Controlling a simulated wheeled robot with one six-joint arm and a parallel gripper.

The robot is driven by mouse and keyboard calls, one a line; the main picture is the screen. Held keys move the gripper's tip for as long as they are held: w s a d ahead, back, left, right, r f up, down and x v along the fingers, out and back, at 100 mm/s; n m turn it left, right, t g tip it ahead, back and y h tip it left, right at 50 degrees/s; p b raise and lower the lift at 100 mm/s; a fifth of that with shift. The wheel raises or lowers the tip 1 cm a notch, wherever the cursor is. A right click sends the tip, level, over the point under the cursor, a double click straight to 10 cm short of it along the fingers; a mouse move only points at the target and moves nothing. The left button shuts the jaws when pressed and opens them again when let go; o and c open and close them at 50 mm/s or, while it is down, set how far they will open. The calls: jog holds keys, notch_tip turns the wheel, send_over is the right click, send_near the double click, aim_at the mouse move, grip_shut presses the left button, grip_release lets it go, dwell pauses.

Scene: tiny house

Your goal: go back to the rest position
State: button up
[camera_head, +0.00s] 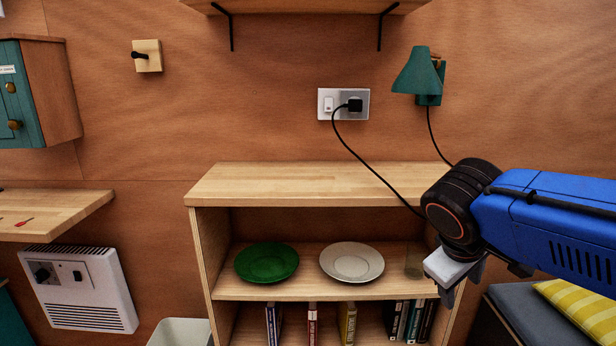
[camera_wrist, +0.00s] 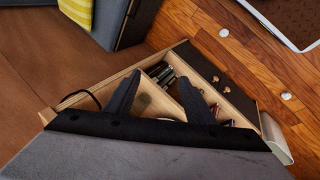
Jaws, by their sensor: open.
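My gripper (camera_head: 452,284) hangs at the end of my blue arm on the right of the head view, in front of the right side of the shelf unit (camera_head: 290,186). In the wrist view, my gripper (camera_wrist: 160,78) shows two dark fingers spread apart with nothing held between them. The shelf unit shows tilted beyond the fingers there. My wrist hides part of the unit's right end in the head view.
A green plate (camera_head: 266,262), a white plate (camera_head: 351,262) and a glass (camera_head: 414,262) stand on the middle shelf, with books below. A wooden ledge (camera_head: 50,212) juts out left. A bench with a yellow striped cushion (camera_head: 580,308) is right. The unit's top looks clear.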

jog(key=s+f+m+y, duration=0.4)
jog(key=s+f+m, duration=0.1)
jog(key=s+f, duration=0.3)
jog(key=shift+s+f+t, duration=0.3)
jog(key=shift+s+f, duration=0.05)
jog(key=shift+f, duration=0.05)
dwell(0.5)
